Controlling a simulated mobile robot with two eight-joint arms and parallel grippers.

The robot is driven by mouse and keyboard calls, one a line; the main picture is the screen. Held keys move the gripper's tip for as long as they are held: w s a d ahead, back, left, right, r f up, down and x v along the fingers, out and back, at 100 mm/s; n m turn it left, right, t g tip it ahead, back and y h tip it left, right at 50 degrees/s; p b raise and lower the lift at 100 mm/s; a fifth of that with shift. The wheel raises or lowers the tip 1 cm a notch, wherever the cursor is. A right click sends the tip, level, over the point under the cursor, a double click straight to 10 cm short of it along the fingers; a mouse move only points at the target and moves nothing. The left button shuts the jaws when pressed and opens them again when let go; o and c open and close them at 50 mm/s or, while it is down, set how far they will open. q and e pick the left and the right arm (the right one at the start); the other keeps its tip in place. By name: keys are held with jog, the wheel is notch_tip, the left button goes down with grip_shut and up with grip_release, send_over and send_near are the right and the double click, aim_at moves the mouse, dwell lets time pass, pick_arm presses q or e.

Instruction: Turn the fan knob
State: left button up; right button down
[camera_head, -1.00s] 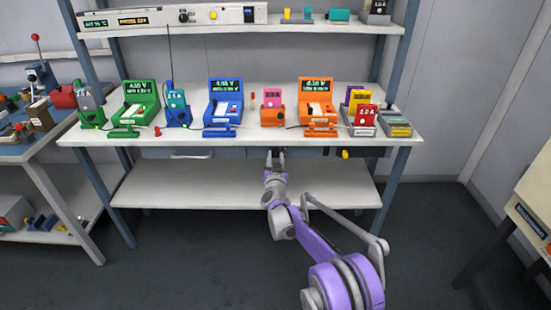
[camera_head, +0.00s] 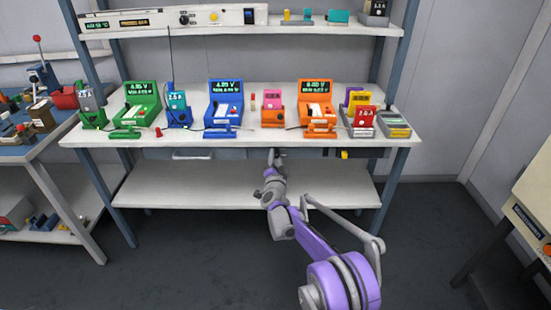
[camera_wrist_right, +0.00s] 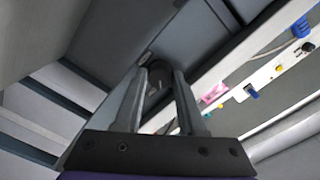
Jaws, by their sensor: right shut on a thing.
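My right gripper (camera_head: 274,154) is just under the front edge of the workbench, at the dark panel below the tabletop. In the right wrist view, the two fingers of the gripper (camera_wrist_right: 160,74) are shut on a dark round knob (camera_wrist_right: 155,90), which sits between them and is partly hidden by them. I take this to be the fan knob; no label on it is readable. In the head view the gripper hides the knob. My left gripper is not in view.
The workbench (camera_head: 240,142) holds green, blue and orange testers with displays and several coloured pouch cells. A yellow part (camera_head: 344,155) sits under the front edge, right of my gripper. A lower shelf (camera_head: 240,187) is empty. A side table stands at left.

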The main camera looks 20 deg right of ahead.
jog(key=shift+m, duration=1.3)
jog(key=c, duration=0.5)
grip_release()
